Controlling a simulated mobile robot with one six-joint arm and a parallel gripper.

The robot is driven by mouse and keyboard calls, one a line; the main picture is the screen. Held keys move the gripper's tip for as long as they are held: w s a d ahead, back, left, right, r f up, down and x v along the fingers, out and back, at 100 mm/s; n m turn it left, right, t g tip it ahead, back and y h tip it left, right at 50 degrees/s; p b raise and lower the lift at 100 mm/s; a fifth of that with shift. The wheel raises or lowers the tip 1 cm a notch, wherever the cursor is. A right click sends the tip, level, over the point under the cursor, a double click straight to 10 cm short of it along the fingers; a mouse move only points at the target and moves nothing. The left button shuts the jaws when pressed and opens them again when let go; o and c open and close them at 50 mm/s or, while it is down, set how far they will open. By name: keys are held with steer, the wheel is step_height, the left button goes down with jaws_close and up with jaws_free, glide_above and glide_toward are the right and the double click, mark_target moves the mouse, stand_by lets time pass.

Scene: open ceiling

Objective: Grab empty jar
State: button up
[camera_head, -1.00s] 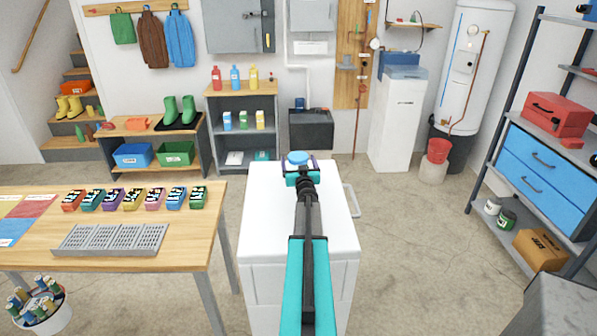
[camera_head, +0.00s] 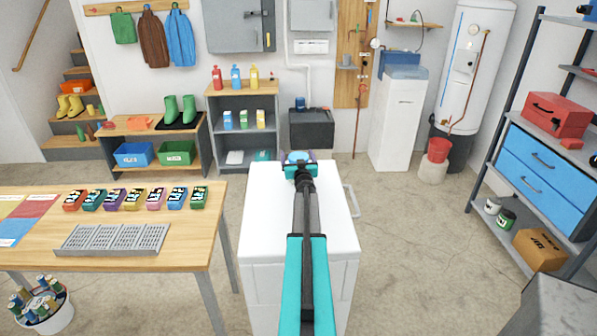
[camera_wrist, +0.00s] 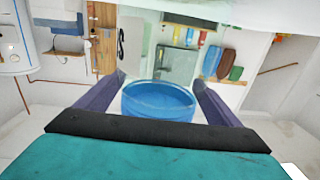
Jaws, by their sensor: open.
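A round blue object (camera_wrist: 158,103), which looks like the jar or its lid, sits between the two purple fingers of my gripper (camera_wrist: 159,82) in the wrist view. Gaps show between it and both fingers. In the head view, its blue top (camera_head: 298,156) shows at the far end of the white appliance, just beyond the teal body of my gripper (camera_head: 299,161). My gripper is open around it. The lower part of the object is hidden by my gripper, so I cannot see its contents.
The white appliance (camera_head: 284,220) has a clear top otherwise. A black sink (camera_head: 312,133) with a dark blue item (camera_head: 300,103) stands behind it. A wooden workbench (camera_head: 190,232) with coloured boxes is at left. Open floor lies to the right.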

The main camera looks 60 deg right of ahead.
stand_by(0.4)
steer(key=c, duration=1.7)
steer(key=shift+r, duration=0.15)
steer(key=shift+c, duration=0.2)
steer(key=shift+r, duration=0.8)
steer(key=shift+s+a+r, duration=0.1)
steer(key=shift+s+r, duration=0.1)
steer(key=shift+r, duration=0.3)
steer(key=shift+s+a+r, duration=0.1)
steer(key=shift+s+r, duration=0.05)
steer(key=shift+r, duration=0.3)
steer(key=s+a, duration=0.2)
steer(key=s, duration=0.5)
steer(key=s+a+r, duration=0.1)
steer(key=s+a, duration=0.1)
steer(key=s, duration=0.5)
steer(key=shift+s+a+r, duration=0.15)
steer(key=shift+s+a, duration=0.15)
steer(key=shift+a, duration=0.05)
